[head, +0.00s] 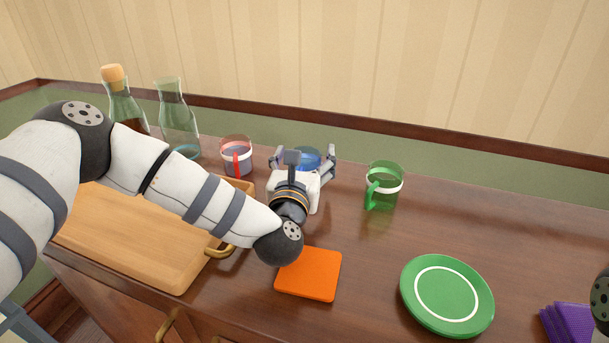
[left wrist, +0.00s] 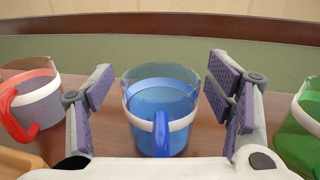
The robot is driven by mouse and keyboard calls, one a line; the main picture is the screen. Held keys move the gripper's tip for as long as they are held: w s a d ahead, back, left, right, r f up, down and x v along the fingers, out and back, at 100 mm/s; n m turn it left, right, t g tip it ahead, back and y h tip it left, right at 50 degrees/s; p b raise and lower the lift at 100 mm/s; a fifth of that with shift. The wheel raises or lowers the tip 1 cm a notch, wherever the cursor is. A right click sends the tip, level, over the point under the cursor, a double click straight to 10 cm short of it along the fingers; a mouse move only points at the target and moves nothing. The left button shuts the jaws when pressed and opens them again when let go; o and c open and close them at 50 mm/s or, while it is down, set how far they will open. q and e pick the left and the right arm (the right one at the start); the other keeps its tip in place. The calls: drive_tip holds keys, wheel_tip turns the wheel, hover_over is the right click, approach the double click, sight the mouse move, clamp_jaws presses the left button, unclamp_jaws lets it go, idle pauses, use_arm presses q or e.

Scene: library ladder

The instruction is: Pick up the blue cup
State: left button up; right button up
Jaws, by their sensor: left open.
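The blue cup (head: 307,157) stands upright on the dark wooden top, partly hidden behind my left gripper in the head view. In the left wrist view the blue cup (left wrist: 160,109) is clear glass with a white band, blue inside, its blue handle facing me. My left gripper (head: 303,160) is open, its fingers to either side of the cup. In the left wrist view the left gripper (left wrist: 158,88) shows a gap between each finger and the cup. My right gripper is not in view; only a dark piece shows at the right edge of the head view.
A red-handled cup (head: 237,157) stands to the left and a green cup (head: 385,187) to the right. A carafe (head: 177,125) and a corked bottle (head: 122,105) stand at the back left. A wooden tray (head: 140,235), orange square (head: 308,274), green plate (head: 447,295) and purple cloth (head: 570,322) lie nearer.

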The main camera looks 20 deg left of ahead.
use_arm(q)
drive_tip(key=c, duration=1.4)
